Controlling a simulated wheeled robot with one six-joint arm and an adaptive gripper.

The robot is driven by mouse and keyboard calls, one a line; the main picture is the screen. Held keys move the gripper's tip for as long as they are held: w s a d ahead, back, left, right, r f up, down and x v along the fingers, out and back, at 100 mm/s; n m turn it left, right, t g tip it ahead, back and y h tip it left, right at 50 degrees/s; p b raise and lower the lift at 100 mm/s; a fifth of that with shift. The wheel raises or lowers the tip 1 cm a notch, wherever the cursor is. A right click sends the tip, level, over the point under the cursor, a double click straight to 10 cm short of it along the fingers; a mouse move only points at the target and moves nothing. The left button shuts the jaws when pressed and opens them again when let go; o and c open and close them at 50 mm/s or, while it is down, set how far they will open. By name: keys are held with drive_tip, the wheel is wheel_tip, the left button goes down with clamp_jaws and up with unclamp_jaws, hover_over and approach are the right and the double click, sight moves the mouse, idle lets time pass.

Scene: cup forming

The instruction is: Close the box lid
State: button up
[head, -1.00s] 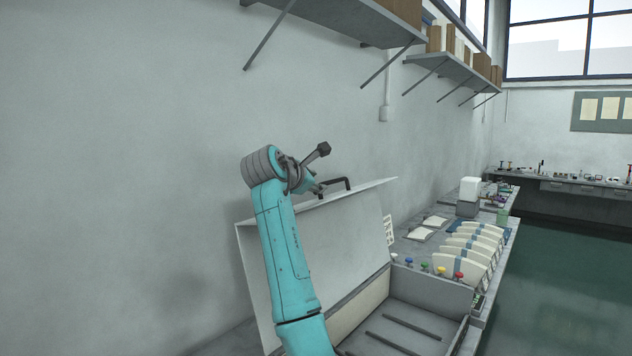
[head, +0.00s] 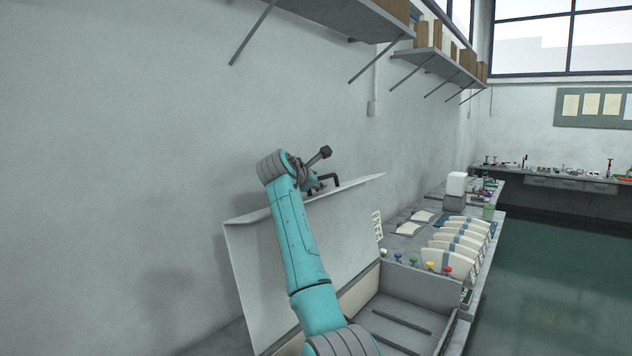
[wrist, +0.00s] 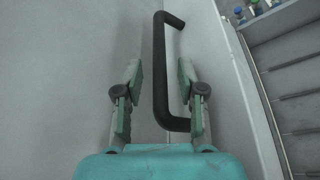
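The grey box (head: 425,283) stands open on the bench at the lower right of the head view. Its flat lid (head: 338,240) is raised and tilted back toward the wall. A black bar handle (head: 335,180) is on the lid's upper edge; it also shows in the wrist view (wrist: 158,50). My gripper (wrist: 159,70) is open, with its two fingers apart on either side of the handle in that picture. I cannot tell whether the fingers touch it. In the head view my wrist hides most of the gripper beside the handle.
Small coloured knobs (head: 414,262) line the box's far wall. Beyond are curved white pieces (head: 455,245) and a white-topped container (head: 456,184) on the bench. A wall runs close behind the lid. Shelves (head: 440,62) hang above. Open floor (head: 545,265) lies at the right.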

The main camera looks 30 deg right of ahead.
drive_tip(key=shift+w+d+f, duration=0.1)
drive_tip(key=shift+d, duration=0.15)
clamp_jaws()
